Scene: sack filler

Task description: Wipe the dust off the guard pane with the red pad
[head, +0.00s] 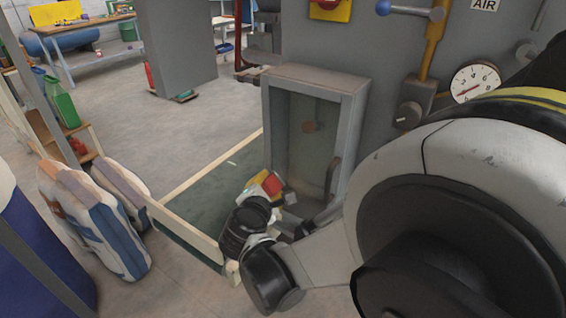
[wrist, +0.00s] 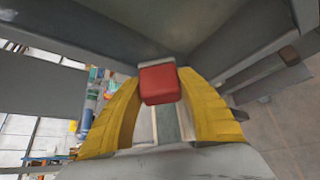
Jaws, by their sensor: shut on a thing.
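The guard pane (head: 299,155) is a dull, see-through upright panel in a grey metal frame (head: 358,110) in the head view. No separate dust patch can be made out on it. My gripper (head: 262,186) is low, by the frame's lower left corner. Its yellow fingers (wrist: 158,96) are shut on the red pad (wrist: 159,83), a small red block with a pale backing. The pad also shows as a small red patch in the head view (head: 272,184). I cannot tell whether the pad touches the pane or frame.
A grey machine wall with a pressure gauge (head: 475,82) and a dark knob (head: 408,115) stands right of the frame. Filled sacks (head: 95,215) stand at the left, beside a low cream rail (head: 187,232) around a green floor area. Open floor lies beyond.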

